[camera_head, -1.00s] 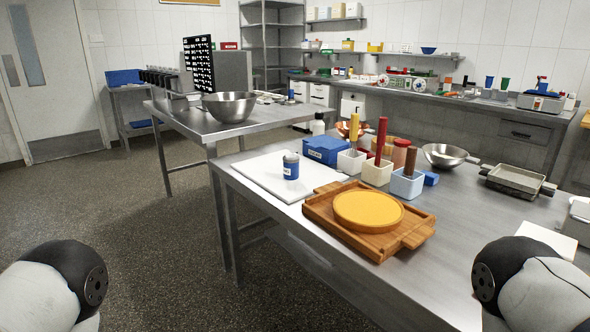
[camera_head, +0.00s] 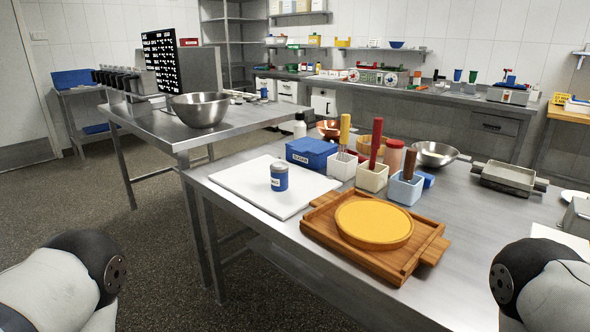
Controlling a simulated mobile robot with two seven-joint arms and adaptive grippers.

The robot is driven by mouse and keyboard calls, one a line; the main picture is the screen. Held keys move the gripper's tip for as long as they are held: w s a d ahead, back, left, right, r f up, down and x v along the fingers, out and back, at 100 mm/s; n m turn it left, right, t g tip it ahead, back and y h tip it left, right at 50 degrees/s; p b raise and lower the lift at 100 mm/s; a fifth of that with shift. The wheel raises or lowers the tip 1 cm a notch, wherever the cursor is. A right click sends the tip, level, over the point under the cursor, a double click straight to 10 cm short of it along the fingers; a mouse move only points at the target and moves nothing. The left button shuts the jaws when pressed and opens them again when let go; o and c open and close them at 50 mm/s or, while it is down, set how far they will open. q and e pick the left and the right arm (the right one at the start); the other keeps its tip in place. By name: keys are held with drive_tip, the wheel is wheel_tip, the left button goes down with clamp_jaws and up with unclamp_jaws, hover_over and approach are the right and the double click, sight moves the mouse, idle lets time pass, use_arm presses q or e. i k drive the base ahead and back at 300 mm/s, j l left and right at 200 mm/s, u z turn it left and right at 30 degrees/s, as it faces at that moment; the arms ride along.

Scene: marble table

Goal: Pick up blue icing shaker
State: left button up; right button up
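The blue icing shaker (camera_head: 279,177), a small blue can with a pale label and greyish top, stands upright on a white cutting board (camera_head: 243,185) near the left end of the steel table. Nothing touches it. Parts of my two arms show at the lower left and lower right corners, apart from the table's objects. Neither gripper is in view, so whether they are open or shut is hidden.
A wooden board (camera_head: 427,246) with a round yellow cake (camera_head: 374,222) lies right of the shaker. Behind stand a blue box (camera_head: 311,152) and several small pots with coloured handles. A metal bowl (camera_head: 200,108) sits on another table. Floor at left is clear.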

sight(279, 171)
drive_tip(key=i+j+z, duration=0.35)
drive_tip(key=j, duration=0.3)
drive_tip(key=i+j+z, duration=0.15)
drive_tip(key=j+z, duration=0.25)
drive_tip(key=j, duration=0.25)
drive_tip(key=i+j+z, duration=0.1)
drive_tip(key=j+z, duration=0.25)
drive_tip(key=j, duration=0.4)
drive_tip(key=j+z, duration=0.35)
drive_tip(key=j, duration=0.4)
